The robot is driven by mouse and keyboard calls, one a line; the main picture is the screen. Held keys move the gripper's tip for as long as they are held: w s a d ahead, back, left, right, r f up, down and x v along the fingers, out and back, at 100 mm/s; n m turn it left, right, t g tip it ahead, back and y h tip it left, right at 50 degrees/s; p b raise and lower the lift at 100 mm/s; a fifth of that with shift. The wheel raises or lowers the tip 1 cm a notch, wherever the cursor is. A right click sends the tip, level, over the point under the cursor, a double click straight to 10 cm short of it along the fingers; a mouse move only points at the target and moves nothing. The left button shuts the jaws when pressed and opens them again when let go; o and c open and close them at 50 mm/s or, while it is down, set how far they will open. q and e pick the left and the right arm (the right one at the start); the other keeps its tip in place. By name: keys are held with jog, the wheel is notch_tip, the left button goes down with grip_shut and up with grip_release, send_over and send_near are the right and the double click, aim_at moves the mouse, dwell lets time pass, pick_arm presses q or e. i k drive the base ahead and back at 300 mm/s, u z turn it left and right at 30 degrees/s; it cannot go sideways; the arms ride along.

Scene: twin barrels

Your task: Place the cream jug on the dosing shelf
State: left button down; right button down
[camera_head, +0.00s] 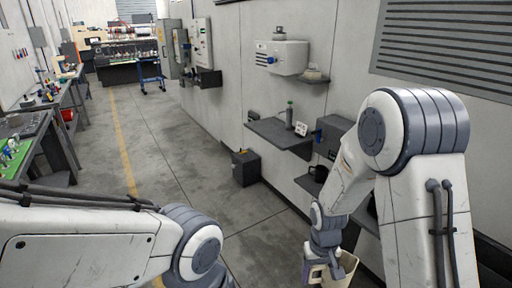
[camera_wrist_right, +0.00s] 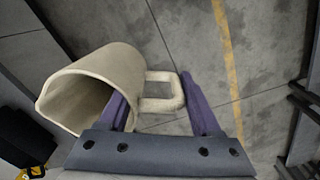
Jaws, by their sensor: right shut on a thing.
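The cream jug (camera_wrist_right: 85,85) is in my right gripper (camera_wrist_right: 160,95), tilted with its mouth toward the lower left of the right wrist view. Its loop handle (camera_wrist_right: 163,90) lies between the purple fingers. In the head view the jug (camera_head: 348,266) shows at the bottom edge, partly hidden by my right gripper (camera_head: 322,262), and hangs above the floor. A dark grey wall shelf (camera_head: 268,130) holds a bottle and a small white card. A smaller shelf (camera_head: 316,80) sits higher. No readable label tells which is the dosing shelf. My left gripper is out of view.
A white wall unit (camera_head: 282,57) hangs beside the smaller shelf. A dark box (camera_head: 245,167) stands on the floor below the grey shelf. The left aisle floor is clear.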

aim_at(275, 133)
jog(key=u, duration=0.35)
jog(key=i, duration=1.7)
jog(key=z, duration=0.25)
jog(key=i, duration=1.35)
jog(key=z, duration=0.35)
